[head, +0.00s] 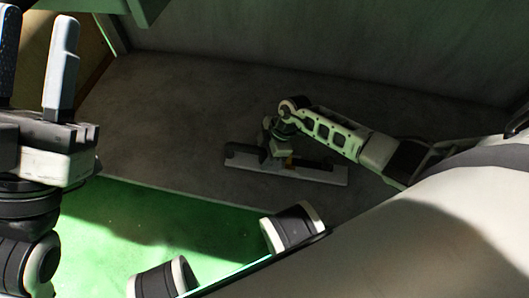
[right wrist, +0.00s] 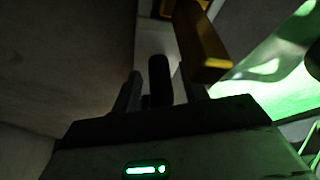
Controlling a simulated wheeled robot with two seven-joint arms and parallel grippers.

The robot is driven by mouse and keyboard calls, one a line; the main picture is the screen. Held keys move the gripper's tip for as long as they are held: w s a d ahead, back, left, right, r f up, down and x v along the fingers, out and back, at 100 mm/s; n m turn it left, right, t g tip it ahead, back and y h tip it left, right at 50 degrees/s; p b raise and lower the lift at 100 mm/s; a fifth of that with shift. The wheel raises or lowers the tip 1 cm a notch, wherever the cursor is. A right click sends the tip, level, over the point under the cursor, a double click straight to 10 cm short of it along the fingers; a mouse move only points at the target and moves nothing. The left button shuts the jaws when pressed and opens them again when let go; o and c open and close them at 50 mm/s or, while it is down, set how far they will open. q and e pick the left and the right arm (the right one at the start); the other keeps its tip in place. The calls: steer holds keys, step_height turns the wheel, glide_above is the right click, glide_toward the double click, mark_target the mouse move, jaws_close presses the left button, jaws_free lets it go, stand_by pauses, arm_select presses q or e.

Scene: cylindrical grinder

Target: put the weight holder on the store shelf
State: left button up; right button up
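My left gripper (head: 37,28) is at the left edge of the head view. Its two fingers point up and stand apart, with nothing between them. In the right wrist view my right gripper (right wrist: 160,85) is in deep shadow, with dark fingers rising from its body. A yellow block-like part (right wrist: 203,45) shows beyond the fingers, and I cannot tell whether they touch it. I cannot make out for sure a weight holder or a store shelf in either view.
A bright green surface (head: 165,225) lies below a grey floor (head: 185,95) in the head view. A jointed pale-green arm-like part (head: 335,133) leads to a grey bar (head: 320,174) on that floor. A grey wall (head: 310,45) stands behind it.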

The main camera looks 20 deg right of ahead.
steer(key=shift+r, duration=0.1)
steer(key=p+v, duration=0.4)
steer(key=v, duration=0.1)
steer(key=shift+r, duration=0.4)
arm_select(q)
step_height(320, 180, down, 11)
steer(key=n+g+y+p, duration=0.3)
steer(key=n+g+y, duration=0.1)
steer(key=n+y, duration=0.4)
steer(key=shift+s+d+f+n+g+p, duration=0.15)
steer(key=shift+s+d+n+g+p, duration=0.2)
steer(key=shift+n, duration=0.95)
arm_select(e)
steer(key=v, duration=0.6)
arm_select(q)
steer(key=shift+a, duration=0.1)
arm_select(e)
steer(key=shift+d+r, duration=0.1)
steer(key=shift+s, duration=0.1)
